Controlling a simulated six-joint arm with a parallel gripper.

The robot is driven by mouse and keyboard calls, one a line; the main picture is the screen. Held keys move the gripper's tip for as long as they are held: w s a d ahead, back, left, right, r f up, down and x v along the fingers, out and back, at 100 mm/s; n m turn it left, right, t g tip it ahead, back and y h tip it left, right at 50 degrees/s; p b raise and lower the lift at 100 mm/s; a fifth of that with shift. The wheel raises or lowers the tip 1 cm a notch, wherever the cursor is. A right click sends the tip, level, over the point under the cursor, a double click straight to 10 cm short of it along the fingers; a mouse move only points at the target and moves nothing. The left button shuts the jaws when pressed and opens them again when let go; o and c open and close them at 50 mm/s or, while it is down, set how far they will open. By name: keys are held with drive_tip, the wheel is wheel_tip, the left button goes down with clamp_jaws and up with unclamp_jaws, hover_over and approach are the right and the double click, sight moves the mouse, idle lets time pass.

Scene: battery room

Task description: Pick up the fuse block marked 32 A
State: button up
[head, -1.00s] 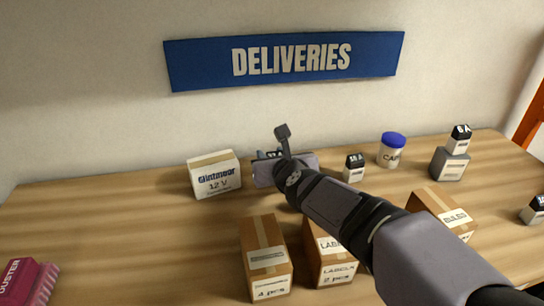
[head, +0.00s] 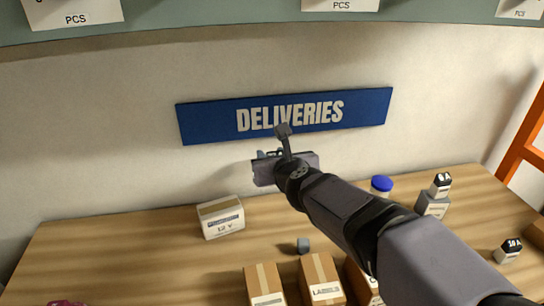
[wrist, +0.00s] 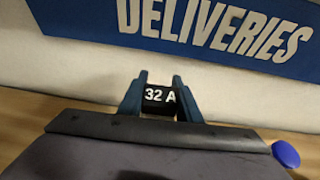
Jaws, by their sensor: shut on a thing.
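The fuse block marked 32 A (wrist: 160,97) is black with white lettering and sits between the two blue fingers of my gripper (wrist: 159,84) in the wrist view. The fingers are shut on its sides. In the head view, my gripper (head: 270,154) is raised above the table, in front of the wall just below the DELIVERIES sign. The held block is hidden there by my own wrist.
One more (head: 508,250) stands at right.

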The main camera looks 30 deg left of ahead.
drive_tip(key=shift+r+p, duration=1.1)
drive_tip(key=shift+r, duration=0.6)
